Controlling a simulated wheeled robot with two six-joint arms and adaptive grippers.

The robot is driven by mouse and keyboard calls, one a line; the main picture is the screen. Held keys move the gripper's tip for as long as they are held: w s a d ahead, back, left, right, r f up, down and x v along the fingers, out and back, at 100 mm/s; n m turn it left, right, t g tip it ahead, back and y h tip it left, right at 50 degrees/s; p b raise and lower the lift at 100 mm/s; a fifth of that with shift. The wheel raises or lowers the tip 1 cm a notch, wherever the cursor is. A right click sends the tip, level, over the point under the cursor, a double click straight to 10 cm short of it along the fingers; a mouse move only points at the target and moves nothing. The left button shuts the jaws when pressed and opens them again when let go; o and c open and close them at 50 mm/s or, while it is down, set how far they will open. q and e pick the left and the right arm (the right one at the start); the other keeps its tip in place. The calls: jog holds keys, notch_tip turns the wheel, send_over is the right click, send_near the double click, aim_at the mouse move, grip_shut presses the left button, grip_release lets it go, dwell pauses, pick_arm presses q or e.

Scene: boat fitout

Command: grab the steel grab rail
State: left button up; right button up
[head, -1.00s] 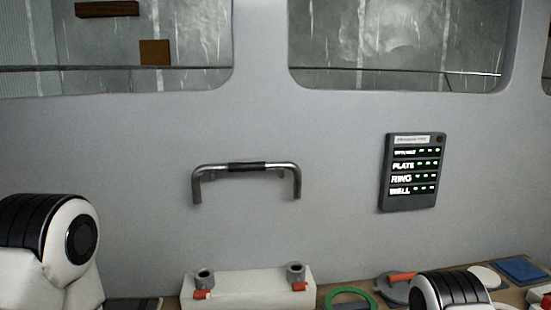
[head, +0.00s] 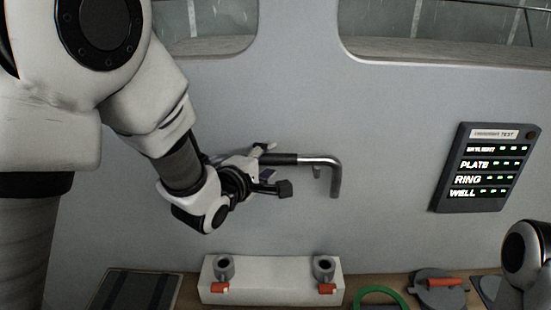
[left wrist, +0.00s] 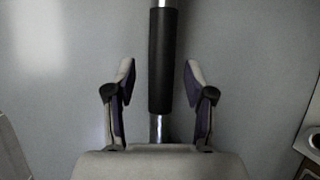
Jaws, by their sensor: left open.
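The steel grab rail (head: 322,162) is fixed to the grey wall, a horizontal bar with a black grip sleeve in its middle and a bent right end. My left gripper (head: 274,168) is at the rail's middle and hides its left part in the head view. In the left wrist view the rail's black sleeve (left wrist: 162,60) runs upright between the two fingers of the left gripper (left wrist: 159,85). The fingers are open, with a gap on each side of the bar. My right gripper is not in view.
A white block (head: 272,281) with two grey fittings and red-orange handles stands below the rail. A green ring (head: 381,297) and a grey round part with a red handle (head: 440,290) lie to its right. A lit panel (head: 485,168) hangs on the wall at right.

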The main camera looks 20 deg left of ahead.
pick_arm(q)
jog(key=shift+w+f, duration=0.2)
jog(key=shift+w, duration=0.35)
jog(key=shift+w+f, duration=0.2)
jog(key=shift+w, duration=0.3)
jog(key=shift+s+r, duration=0.1)
jog(key=shift+s, duration=0.05)
jog(key=shift+s+r, duration=0.1)
jog(key=shift+s, duration=0.2)
jog(key=c, duration=0.3)
jog(key=shift+s+r, duration=0.1)
jog(key=shift+s, duration=0.05)
grip_shut()
jog(key=shift+w, duration=0.25)
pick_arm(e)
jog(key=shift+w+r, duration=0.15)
